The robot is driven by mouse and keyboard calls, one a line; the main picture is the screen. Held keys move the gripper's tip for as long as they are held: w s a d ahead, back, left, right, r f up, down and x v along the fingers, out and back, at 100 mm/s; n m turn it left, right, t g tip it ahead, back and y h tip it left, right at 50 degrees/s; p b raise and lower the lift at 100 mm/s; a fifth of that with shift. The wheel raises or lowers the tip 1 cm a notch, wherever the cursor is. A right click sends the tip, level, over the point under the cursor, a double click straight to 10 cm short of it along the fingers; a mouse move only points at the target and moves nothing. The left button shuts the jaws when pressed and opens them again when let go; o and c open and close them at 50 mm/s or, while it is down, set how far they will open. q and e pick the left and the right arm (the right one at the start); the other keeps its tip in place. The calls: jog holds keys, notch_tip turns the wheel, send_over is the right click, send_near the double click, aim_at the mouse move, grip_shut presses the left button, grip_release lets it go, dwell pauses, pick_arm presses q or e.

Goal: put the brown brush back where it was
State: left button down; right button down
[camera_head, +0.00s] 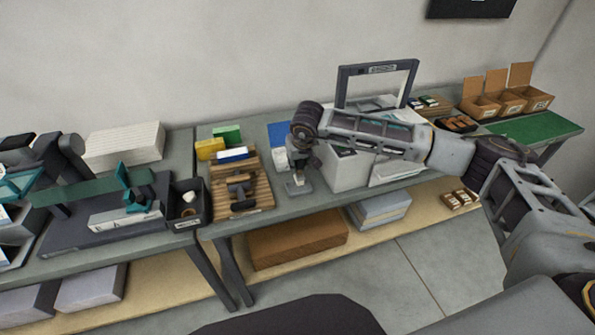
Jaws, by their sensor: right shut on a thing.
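My right gripper (299,168) points down over the table, just right of a slatted wooden tray (262,192). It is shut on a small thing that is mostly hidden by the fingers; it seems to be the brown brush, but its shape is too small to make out. A small grey block or stand (298,187) shows directly below the gripper; I cannot tell whether they touch. Dark brown pieces (240,180) lie on the wooden tray, too small to name surely. My left gripper is not in view.
Yellow (210,149) and green (227,134) blocks stand behind the wooden tray. A black bin (187,212) is at its left. A grey box and dark upright frame (378,70) stand right of the gripper. Open cardboard boxes (508,101) and a green mat (540,127) are far right.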

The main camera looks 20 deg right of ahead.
aim_at(297, 171)
jog(key=shift+f, duration=0.45)
notch_tip(297, 171, down, 2)
jog(key=shift+f, duration=0.55)
jog(key=c, duration=1.3)
grip_release()
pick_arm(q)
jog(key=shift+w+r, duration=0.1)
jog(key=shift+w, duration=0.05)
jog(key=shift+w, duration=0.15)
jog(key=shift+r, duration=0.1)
